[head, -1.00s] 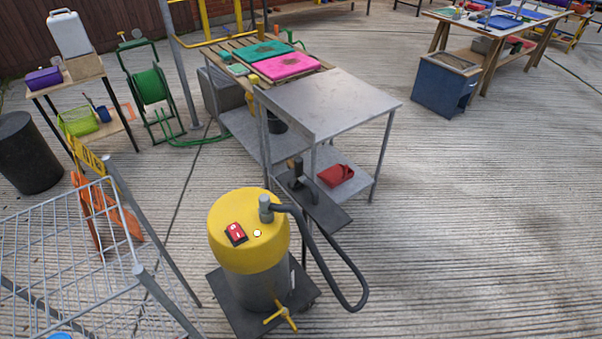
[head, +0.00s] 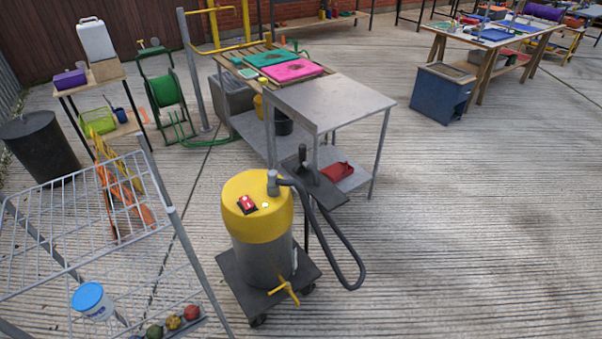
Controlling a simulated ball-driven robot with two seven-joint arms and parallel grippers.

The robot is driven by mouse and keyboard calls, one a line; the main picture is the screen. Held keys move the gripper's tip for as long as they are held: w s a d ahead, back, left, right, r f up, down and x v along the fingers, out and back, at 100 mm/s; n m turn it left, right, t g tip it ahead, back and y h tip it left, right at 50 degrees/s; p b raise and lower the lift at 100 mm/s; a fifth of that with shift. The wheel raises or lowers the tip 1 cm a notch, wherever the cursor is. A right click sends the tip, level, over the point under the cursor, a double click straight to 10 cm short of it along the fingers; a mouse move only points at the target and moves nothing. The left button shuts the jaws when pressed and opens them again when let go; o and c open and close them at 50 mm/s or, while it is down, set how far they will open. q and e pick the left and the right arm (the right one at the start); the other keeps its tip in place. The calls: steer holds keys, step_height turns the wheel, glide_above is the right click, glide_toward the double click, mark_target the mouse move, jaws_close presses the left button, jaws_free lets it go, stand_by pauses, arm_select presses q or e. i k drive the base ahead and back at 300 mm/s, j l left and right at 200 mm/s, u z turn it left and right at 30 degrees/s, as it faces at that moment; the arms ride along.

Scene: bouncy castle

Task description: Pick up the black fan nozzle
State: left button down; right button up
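A black upright piece (head: 304,167), which may be the black fan nozzle, stands on a dark plate (head: 328,193) at the near end of the grey metal table (head: 335,100). It is small in the view and I cannot make out its shape clearly. A black hose (head: 349,252) loops from the top of a yellow and grey drum machine (head: 261,240) down towards the floor and back up near that plate. Neither of my grippers shows in the head view.
A white wire cart (head: 85,230) stands close at the left, with a blue-lidded tub (head: 92,300) and several small balls (head: 173,322). A red scoop-like tray (head: 338,171) lies on the table's lower shelf. The concrete floor (head: 460,240) at the right is clear.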

mark_target(300, 167)
steer(key=u, duration=1.9)
steer(key=l+u, duration=0.15)
steer(key=l, duration=0.9)
steer(key=l+u, duration=0.15)
steer(key=l, duration=0.85)
steer(key=k+l+u, duration=0.1)
steer(key=l, duration=0.9)
